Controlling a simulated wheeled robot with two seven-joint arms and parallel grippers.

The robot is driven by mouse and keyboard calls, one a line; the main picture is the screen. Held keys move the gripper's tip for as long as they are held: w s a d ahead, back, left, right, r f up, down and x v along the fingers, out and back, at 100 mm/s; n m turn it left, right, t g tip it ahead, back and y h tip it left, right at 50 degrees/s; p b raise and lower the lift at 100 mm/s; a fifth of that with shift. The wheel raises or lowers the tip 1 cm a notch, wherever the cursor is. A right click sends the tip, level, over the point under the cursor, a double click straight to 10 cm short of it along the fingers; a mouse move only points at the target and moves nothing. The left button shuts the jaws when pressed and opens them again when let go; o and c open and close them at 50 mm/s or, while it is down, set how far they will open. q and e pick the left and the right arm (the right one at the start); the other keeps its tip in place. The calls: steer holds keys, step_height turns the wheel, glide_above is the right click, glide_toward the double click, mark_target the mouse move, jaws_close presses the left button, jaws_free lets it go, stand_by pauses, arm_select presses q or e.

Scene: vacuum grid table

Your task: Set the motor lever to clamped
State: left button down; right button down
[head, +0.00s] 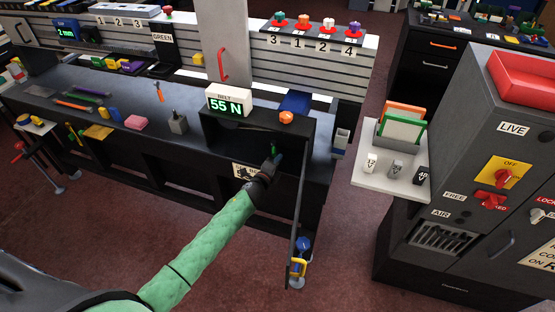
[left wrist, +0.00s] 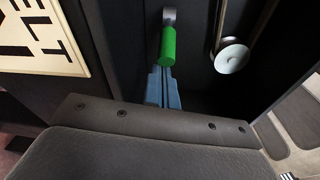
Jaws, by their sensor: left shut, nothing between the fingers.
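A lever with a green grip (left wrist: 168,46) and a metal end at its top hangs inside the dark belt housing (head: 215,127). The green grip also shows in the head view (head: 274,149), just above my left gripper (head: 274,160). My left gripper is shut and empty. In the left wrist view its blue fingers (left wrist: 162,88) point up at the lower end of the grip, close to or touching it; I cannot tell which. A belt runs over a pale pulley (left wrist: 232,56) to the right of the lever. My right gripper is not in view.
A display (head: 229,102) on the housing reads 55 N. An orange knob (head: 286,117) sits on its top. The open door (head: 299,205) stands right of my left arm. A control cabinet (head: 460,130) with red switches stands farther right.

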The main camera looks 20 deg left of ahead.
arm_select(q)
steer(key=shift+a+h, duration=0.2)
steer(key=shift+h, duration=0.1)
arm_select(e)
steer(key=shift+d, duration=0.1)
